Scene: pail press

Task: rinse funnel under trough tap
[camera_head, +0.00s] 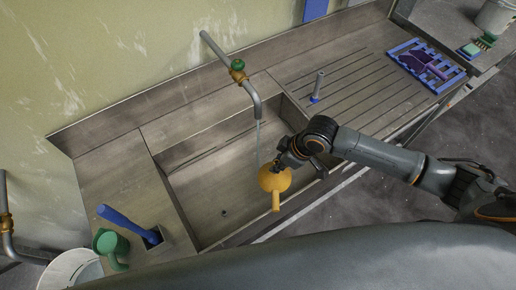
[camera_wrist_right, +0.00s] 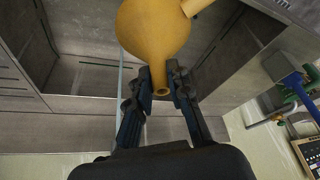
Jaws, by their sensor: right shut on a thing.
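The yellow funnel (camera_head: 273,181) is over the trough basin (camera_head: 215,190), near its front right side. My right gripper (camera_head: 283,164) is shut on its narrow spout, and the spout's open end shows between the fingers in the wrist view (camera_wrist_right: 162,90). The funnel's round body (camera_wrist_right: 150,30) faces away from the wrist, with a handle-like stub to one side. My left gripper is out of view.
A grooved drainboard (camera_head: 345,85) lies right of the basin, with a short upright post (camera_head: 317,87) and a blue rack (camera_head: 420,65) holding a purple scoop. At the left are a blue-handled tool (camera_head: 128,223), a green jug (camera_head: 111,245) and a white pail (camera_head: 72,268).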

